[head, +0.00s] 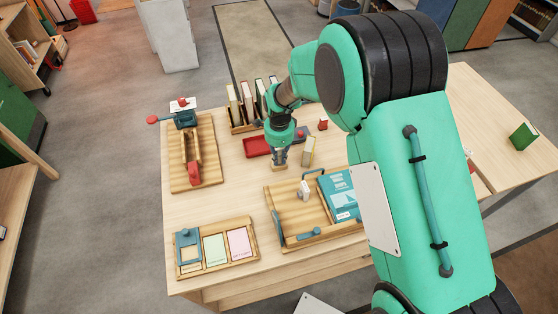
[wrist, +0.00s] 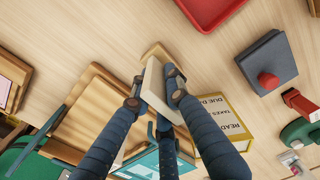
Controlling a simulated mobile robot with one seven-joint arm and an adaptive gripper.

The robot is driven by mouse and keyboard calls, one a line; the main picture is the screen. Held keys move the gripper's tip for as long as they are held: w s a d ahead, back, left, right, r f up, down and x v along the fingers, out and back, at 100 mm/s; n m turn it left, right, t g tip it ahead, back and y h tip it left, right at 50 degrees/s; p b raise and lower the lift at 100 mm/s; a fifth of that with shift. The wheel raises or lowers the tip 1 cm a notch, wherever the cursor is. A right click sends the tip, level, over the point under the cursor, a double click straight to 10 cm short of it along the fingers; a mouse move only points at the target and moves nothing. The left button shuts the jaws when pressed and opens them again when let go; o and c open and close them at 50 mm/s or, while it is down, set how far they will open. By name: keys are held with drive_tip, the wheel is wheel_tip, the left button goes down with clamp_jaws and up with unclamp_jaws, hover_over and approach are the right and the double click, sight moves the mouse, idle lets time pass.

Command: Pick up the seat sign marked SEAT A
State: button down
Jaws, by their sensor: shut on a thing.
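My gripper (head: 280,152) is over the table, just behind the wooden tray. Its fingers (wrist: 158,88) are shut on a thin cream upright piece (wrist: 152,80) with a light wooden foot (wrist: 157,50), which looks like a seat sign. In the head view only its wooden foot (head: 279,168) shows clearly below the fingers. I cannot tell whether the foot touches the table. No lettering shows on it, so I cannot read SEAT A. A small whitish upright piece (head: 304,190) stands in the tray; its marking is unreadable.
The wooden tray (head: 283,215) with a teal book (head: 342,194) is close in front. A yellow-edged lettered block (wrist: 222,118) stands close beside my fingers. A red dish (head: 257,146), dark pad with red knob (wrist: 268,82) and book rack (head: 243,127) are near. Bare table lies left.

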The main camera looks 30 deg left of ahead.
wheel_tip(320, 180, up, 10)
drive_tip(key=shift+p, duration=0.9)
